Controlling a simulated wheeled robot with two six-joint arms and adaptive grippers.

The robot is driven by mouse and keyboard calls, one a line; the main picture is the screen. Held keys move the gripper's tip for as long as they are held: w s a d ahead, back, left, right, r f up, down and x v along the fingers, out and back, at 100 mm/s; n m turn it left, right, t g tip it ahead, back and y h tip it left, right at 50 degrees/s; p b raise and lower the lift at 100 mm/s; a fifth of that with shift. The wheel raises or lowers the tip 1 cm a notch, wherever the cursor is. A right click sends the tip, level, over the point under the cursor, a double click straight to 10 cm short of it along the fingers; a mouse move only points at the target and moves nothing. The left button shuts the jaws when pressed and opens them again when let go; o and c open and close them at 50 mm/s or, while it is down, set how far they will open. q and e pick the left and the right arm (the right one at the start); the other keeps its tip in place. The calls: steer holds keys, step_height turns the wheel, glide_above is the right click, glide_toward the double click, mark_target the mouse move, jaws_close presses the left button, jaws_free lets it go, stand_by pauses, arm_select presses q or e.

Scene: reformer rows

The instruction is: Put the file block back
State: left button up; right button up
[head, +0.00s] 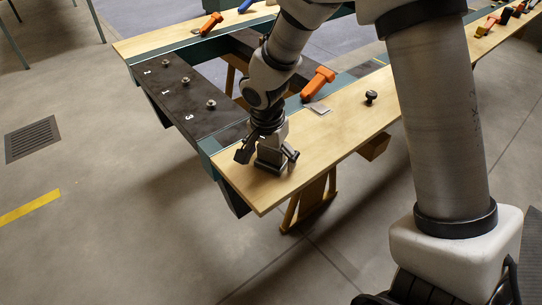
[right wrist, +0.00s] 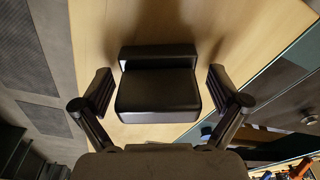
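A dark block with a stepped top, which looks like the file block (head: 270,161), sits on the near end of the front wooden plank. In the right wrist view the file block (right wrist: 158,90) lies between the two fingers of my right gripper (right wrist: 160,96), with a gap on each side. My right gripper (head: 267,152) is open and points down at the block. The gripper partly hides the block in the head view. My left gripper is not in view. Where the block's usual place is, I cannot tell.
An orange-handled tool (head: 318,84), a small grey plate (head: 318,108) and a black knob (head: 371,97) are farther along the plank. A dark numbered panel (head: 170,97) with several metal pegs spans the left side. A second plank (head: 160,41) lies behind.

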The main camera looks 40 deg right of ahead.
mark_target(268, 149)
steer(key=shift+r+p, duration=0.3)
steer(key=shift+r, duration=0.25)
steer(key=r, duration=0.3)
steer(key=a+r+p, duration=0.1)
steer(key=r, duration=0.3)
steer(key=r+p, duration=0.1)
steer(key=r, duration=0.3)
steer(key=shift+s+a+r, duration=0.15)
steer(key=shift+s, duration=0.2)
